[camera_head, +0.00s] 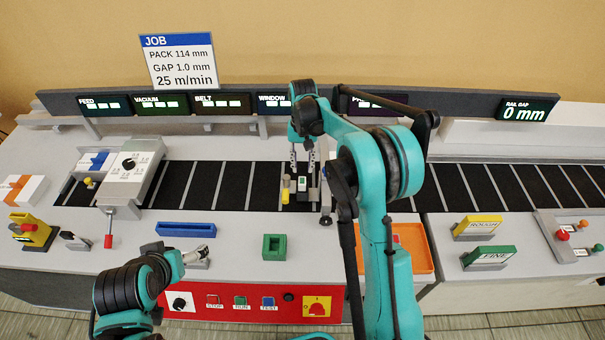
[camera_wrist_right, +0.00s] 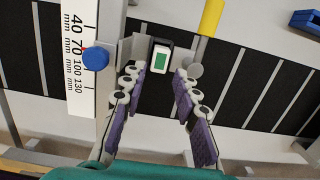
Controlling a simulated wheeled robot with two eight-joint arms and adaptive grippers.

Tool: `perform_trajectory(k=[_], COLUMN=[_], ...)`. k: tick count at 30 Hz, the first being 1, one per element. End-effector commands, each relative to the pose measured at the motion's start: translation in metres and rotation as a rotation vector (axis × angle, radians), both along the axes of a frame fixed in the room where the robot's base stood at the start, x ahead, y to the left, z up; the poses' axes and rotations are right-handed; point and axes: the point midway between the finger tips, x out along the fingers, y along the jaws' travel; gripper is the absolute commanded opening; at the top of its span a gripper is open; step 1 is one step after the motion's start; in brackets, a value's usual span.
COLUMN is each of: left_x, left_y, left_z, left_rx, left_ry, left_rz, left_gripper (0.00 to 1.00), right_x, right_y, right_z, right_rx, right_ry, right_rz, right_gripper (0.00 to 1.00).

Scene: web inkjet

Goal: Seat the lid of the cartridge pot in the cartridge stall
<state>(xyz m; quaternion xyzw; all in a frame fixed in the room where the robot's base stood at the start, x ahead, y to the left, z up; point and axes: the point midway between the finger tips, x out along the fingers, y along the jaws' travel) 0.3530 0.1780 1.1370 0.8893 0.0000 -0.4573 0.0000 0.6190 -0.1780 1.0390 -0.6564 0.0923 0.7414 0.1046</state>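A small black block with a white and green top (camera_head: 303,184), which looks like the cartridge pot with its lid, stands between grey plates of a stall on the belt. In the right wrist view the block (camera_wrist_right: 161,57) lies just beyond the fingertips, with its white and green face towards the camera. My right gripper (camera_head: 302,158) is above it, fingers apart and empty (camera_wrist_right: 159,76), with a gap on both sides. Whether the lid is fully seated cannot be told. My left arm is at the lower left; its fingers are not clear.
A yellow post (camera_head: 286,190) stands left of the block. A blue knob (camera_wrist_right: 96,59) and a millimetre scale (camera_wrist_right: 76,45) are close by the fingers. A green square holder (camera_head: 274,247), a blue bar (camera_head: 186,230) and an orange tray (camera_head: 416,250) are on the front deck.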

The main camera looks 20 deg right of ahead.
Motion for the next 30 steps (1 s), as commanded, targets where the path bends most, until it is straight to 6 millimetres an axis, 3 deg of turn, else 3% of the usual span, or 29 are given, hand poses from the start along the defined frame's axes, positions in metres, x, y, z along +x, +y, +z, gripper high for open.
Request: perform_trajectory(k=[4, 10, 14, 17, 24, 30], left_x=[0.000, 0.000, 0.000, 0.000, 0.000, 0.000], left_y=[0.000, 0.000, 0.000, 0.000, 0.000, 0.000], left_z=[0.006, 0.009, 0.009, 0.009, 0.008, 0.008], left_rx=[0.000, 0.000, 0.000, 0.000, 0.000, 0.000], left_ry=[0.000, 0.000, 0.000, 0.000, 0.000, 0.000], left_rz=[0.000, 0.000, 0.000, 0.000, 0.000, 0.000], left_gripper=[0.91, 0.91, 0.91, 0.91, 0.91, 0.91], right_x=[0.003, 0.005, -0.005, -0.026, -0.102, -0.173], right_y=[-0.001, -0.002, -0.002, -0.001, 0.000, 0.000], right_z=[0.031, 0.051, 0.068, 0.090, 0.137, 0.146], right_rx=[0.000, -0.001, -0.001, -0.004, -0.020, -0.044], right_ry=[0.000, -0.002, -0.033, -0.093, -0.297, -0.468], right_rz=[0.000, 0.000, 0.010, 0.033, 0.104, 0.167], right_gripper=[0.30, 0.30, 0.30, 0.30, 0.30, 0.30])
